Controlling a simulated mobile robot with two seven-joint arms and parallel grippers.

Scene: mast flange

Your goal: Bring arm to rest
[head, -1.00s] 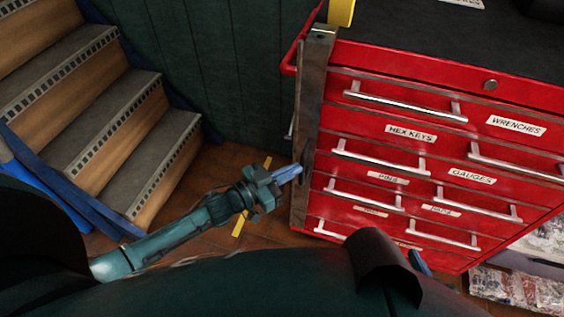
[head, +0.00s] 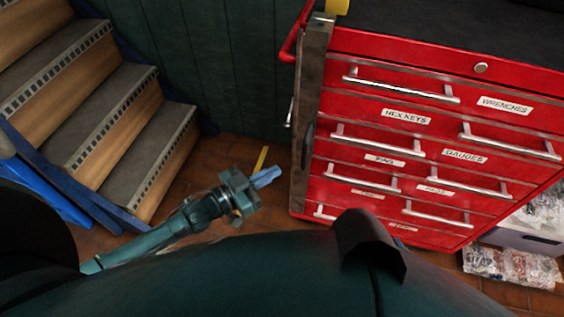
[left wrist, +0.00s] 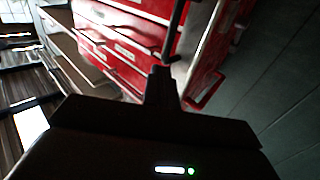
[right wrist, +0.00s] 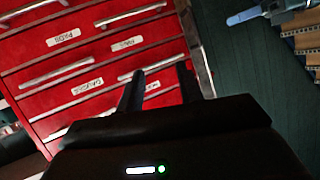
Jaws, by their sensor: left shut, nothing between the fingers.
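My left gripper (head: 266,177) is low over the tiled floor in the head view, left of the red tool cabinet and apart from it. Its blue fingers are together with nothing between them. In the left wrist view its dark fingers (left wrist: 160,78) are closed, with the cabinet beyond. My right gripper (right wrist: 158,72) shows in the right wrist view with its two dark fingers apart and nothing between them, in front of the drawers. The right gripper is hidden in the head view. My left gripper also shows in the right wrist view (right wrist: 243,17), at the top right.
The red cabinet (head: 360,140) has labelled drawers with protruding silver handles. A worn metal upright (head: 309,110) runs along its left edge. Wooden stairs (head: 90,110) with a blue side rail stand at left. A green wall (head: 220,65) is behind. Plastic packs (head: 512,266) lie lower right.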

